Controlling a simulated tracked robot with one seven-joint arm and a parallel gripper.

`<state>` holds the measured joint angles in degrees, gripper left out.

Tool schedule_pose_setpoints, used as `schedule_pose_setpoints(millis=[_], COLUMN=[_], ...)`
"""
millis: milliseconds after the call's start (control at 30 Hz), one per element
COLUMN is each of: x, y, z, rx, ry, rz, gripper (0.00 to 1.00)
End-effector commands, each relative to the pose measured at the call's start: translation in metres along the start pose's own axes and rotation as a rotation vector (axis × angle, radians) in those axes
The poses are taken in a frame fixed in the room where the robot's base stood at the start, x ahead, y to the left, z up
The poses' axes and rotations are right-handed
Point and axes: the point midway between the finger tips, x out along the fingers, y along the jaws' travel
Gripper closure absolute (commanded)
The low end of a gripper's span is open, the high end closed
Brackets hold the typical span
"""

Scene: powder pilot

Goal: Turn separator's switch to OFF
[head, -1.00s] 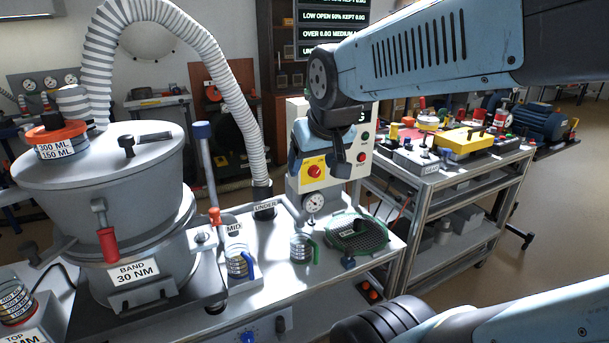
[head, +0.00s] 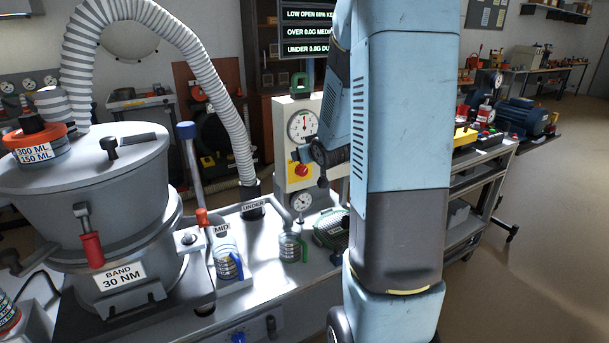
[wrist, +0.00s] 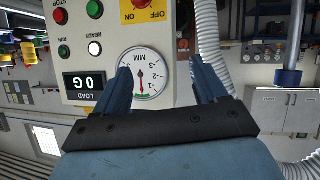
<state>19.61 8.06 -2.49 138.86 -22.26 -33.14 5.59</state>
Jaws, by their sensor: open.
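The separator's switch is a red knob on a yellow plate (head: 301,170), low on the pale control box (head: 281,122). In the wrist view, which is upside down, the knob (wrist: 140,4) is cut by the top edge. ON and OFF labels show beside it, but I cannot tell where the knob points. My gripper (head: 303,154) is in front of the box, near the switch, partly hidden behind my arm. In the wrist view my gripper (wrist: 161,68) is open and empty, its fingers framing the MM dial (wrist: 143,76), with the switch beyond the fingertips.
A ribbed hose (head: 232,105) stands left of the box, with a large grey vessel (head: 110,190) farther left. A second gauge (head: 302,202) sits below the switch.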

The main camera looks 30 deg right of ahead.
Motion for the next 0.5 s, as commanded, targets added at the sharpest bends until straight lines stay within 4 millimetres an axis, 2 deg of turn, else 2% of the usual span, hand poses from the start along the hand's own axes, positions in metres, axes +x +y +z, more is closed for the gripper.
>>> schedule_pose_setpoints(millis=[33,200,500], x=[0.012,0.041,0.073], y=[0.006,0.019,0.038], z=[0.011,0.037,0.093], rx=[0.006,0.025,0.096], ry=[0.016,0.107,0.273], rz=[-0.006,-0.042,-0.116], gripper=[0.29,0.29,0.29])
